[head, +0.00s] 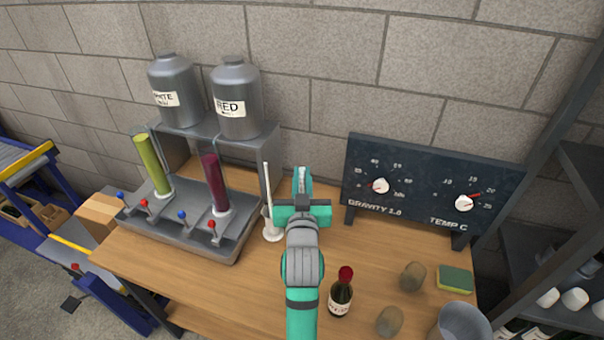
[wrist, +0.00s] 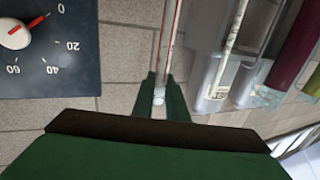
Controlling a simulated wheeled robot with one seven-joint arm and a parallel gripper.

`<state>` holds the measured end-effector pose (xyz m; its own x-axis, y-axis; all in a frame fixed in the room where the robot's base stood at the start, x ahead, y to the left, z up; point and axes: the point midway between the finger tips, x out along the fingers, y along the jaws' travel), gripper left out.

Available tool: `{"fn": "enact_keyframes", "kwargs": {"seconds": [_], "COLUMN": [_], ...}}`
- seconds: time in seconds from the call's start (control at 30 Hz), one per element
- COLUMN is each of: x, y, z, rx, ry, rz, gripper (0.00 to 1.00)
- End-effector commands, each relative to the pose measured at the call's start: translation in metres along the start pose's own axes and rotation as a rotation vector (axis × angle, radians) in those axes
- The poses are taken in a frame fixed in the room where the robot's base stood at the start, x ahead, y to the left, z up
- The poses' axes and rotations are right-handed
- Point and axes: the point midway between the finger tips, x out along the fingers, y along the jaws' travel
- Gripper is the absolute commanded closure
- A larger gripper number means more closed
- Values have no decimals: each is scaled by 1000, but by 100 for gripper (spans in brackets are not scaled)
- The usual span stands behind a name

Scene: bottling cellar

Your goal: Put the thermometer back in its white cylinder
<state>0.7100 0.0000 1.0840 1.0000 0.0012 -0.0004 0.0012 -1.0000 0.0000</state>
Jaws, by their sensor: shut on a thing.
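My gripper (head: 302,185) is raised above the bench, in front of the wall. In the wrist view its two fingers (wrist: 161,92) are shut on the thermometer (wrist: 173,38), a thin glass rod with a red line. The thermometer extends out past the fingertips; in the head view it is mostly hidden by the gripper. A slim white upright piece (head: 267,192) on a round white base (head: 273,234) stands just left of my gripper. The yellow-green cylinder (head: 152,165) stands below the WHITE tank, and the dark red cylinder (head: 215,182) below the RED tank.
The WHITE tank (head: 174,90) and RED tank (head: 236,98) sit on a grey stand. A dial board (head: 430,187) stands right of my gripper. A bottle (head: 341,294), a sponge (head: 455,279) and a grey bucket (head: 461,325) are at the front right.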

Motion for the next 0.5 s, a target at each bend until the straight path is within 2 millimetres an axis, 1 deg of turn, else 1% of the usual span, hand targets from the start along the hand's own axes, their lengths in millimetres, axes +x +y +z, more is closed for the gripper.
{"fn": "enact_keyframes", "kwargs": {"seconds": [0.5], "x": [0], "y": [0], "z": [18], "rx": [0], "ry": [0], "rz": [0], "gripper": [100]}}
